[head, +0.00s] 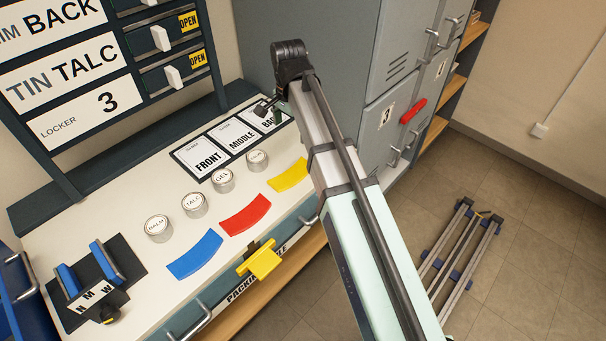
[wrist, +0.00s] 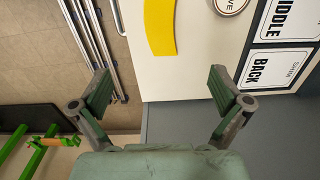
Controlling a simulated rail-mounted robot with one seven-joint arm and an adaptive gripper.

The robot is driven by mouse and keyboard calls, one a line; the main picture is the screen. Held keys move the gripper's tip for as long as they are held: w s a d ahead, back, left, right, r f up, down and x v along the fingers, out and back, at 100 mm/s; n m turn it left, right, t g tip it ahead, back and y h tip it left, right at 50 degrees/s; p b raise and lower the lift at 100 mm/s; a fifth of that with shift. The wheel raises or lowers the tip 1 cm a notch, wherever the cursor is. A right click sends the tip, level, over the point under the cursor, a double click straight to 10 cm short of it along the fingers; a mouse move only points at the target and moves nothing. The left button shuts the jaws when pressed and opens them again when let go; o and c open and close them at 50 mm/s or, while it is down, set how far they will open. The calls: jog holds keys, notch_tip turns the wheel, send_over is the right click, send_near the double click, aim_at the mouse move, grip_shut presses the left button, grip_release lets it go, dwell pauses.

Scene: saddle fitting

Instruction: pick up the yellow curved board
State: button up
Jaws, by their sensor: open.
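The yellow curved board (head: 289,176) lies flat on the white bench top, right of the red curved board (head: 245,215) and near the bench's front edge. In the wrist view the yellow board (wrist: 160,27) shows at the top middle, cut off by the picture edge. My gripper (wrist: 160,88) is open and empty, its two fingers wide apart. The board lies beyond the fingertips, roughly in line with the gap between them, and is not touched. In the head view my arm hides most of the gripper, over the bench's far right end.
A blue curved board (head: 195,254) lies left of the red one. Several round tins, such as the GEL tin (head: 223,180), stand behind the boards. FRONT, MIDDLE and BACK cards (head: 201,156) lie behind them. Grey lockers (head: 400,75) stand to the right. A yellow clip (head: 259,261) sits at the front edge.

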jog(key=p, duration=0.3)
send_over(293, 173)
notch_tip(293, 173, down, 11)
jog(key=shift+s+f, duration=0.1)
jog(key=shift+f, duration=0.05)
jog(key=shift+f+p, duration=0.85)
jog(key=shift+f, duration=2.3)
jog(key=c, duration=1.2)
